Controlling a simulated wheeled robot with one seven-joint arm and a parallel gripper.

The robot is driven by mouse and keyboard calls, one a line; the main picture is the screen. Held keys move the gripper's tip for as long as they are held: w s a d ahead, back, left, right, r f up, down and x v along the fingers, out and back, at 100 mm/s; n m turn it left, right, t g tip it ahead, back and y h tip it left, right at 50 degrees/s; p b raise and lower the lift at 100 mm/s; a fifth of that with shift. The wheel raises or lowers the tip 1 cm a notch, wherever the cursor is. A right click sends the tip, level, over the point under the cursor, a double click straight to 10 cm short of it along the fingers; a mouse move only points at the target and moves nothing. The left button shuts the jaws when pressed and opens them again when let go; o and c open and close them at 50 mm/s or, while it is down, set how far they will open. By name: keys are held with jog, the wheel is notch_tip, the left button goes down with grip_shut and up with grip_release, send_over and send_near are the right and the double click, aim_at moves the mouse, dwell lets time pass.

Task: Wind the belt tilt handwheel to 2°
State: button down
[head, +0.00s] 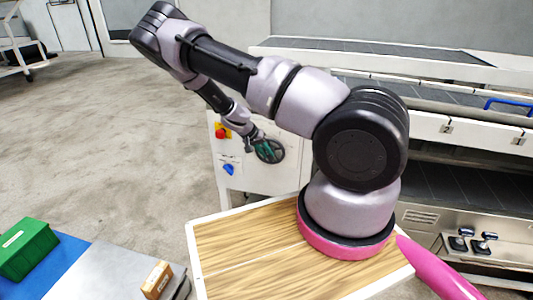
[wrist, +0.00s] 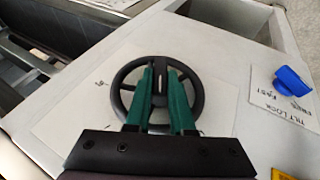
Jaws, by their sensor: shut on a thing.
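The belt tilt handwheel (head: 277,151) is a black spoked wheel on the white end panel of the machine. In the wrist view the handwheel (wrist: 121,86) faces me, with faint markings on the panel beside it that are too small to read. My gripper (head: 264,149) is at the wheel; its green fingers (wrist: 158,66) reach over the hub area and are shut on the handwheel. The fingers hide the middle of the wheel and part of its lower rim. I cannot read the tilt angle.
A blue tilt lock knob (wrist: 291,82) with a "TILT LOCK" label is right of the wheel; it also shows in the head view (head: 228,169). A red knob on yellow (head: 221,132) is above it. A green box (head: 27,248) and a small cardboard box (head: 156,279) are at lower left.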

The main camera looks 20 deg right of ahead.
jog(key=c, duration=0.8)
grip_release()
jog(key=v, duration=1)
jog(key=shift+a+r, duration=0.2)
jog(key=shift+r, duration=0.1)
